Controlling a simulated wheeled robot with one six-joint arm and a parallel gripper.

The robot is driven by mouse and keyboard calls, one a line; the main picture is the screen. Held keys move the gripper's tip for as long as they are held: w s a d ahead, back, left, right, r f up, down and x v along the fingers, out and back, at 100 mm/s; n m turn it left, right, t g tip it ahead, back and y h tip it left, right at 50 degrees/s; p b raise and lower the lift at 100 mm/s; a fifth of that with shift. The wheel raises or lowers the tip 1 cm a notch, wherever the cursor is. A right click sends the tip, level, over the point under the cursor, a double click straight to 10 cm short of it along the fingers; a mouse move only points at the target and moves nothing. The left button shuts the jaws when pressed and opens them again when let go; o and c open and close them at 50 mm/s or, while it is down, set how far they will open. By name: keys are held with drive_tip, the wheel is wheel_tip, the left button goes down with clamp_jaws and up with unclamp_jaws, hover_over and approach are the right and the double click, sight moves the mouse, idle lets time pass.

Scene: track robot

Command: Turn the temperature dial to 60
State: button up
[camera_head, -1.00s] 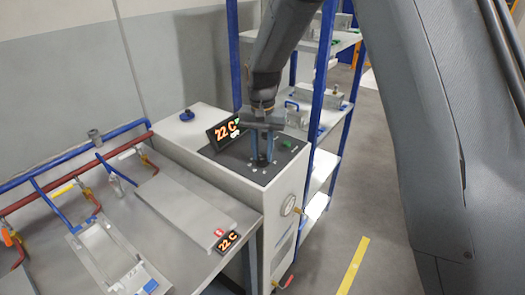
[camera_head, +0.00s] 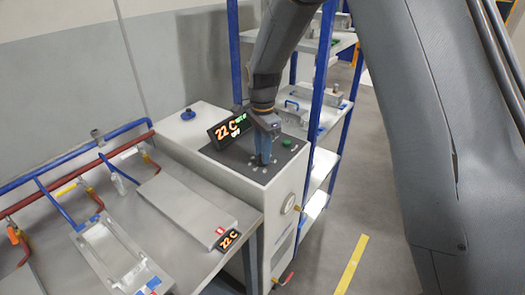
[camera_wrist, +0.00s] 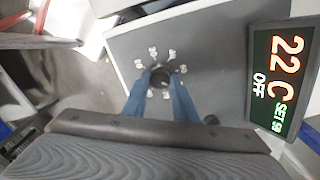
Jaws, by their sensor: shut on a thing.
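The temperature dial (camera_wrist: 161,76) is a small dark round knob on the dark top panel (camera_wrist: 210,60) of a white cabinet, ringed by small pale marks. My gripper (camera_wrist: 160,82) points down at it, with its two blue fingers closed on either side of the knob. In the head view my gripper (camera_head: 261,160) stands on the panel and hides most of the dial. The tilted display (camera_wrist: 281,82) beside it reads 22 C and OFF in the wrist view, with a small green SET value that I cannot read surely.
A green button (camera_head: 287,143) is on the panel, right of my gripper. A blue-knobbed fitting (camera_head: 187,114) is on the cabinet behind. A blue-posted shelf (camera_head: 326,80) stands close behind at right.

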drive_tip(key=shift+w+r+m, duration=0.1)
drive_tip(key=shift+m, duration=0.5)
drive_tip(key=o, duration=1)
drive_tip(key=shift+d, duration=0.1)
drive_tip(key=shift+o, duration=0.2)
drive_tip(key=shift+r+b, duration=1.15)
drive_tip(key=shift+r, duration=2.7)
drive_tip(key=s+d+f+n, duration=0.2)
drive_tip(key=s+d+n, duration=0.4)
drive_tip(key=s, duration=0.5)
drive_tip(key=s+d+f+n+t+b, duration=0.1)
drive_tip(key=s+d+f+n, duration=0.2)
drive_tip(key=s+d+n, duration=0.4)
drive_tip(key=s+d, duration=0.3)
drive_tip(key=s, duration=0.2)
drive_tip(key=shift+d+f+n, duration=0.3)
drive_tip(key=shift+d, duration=0.1)
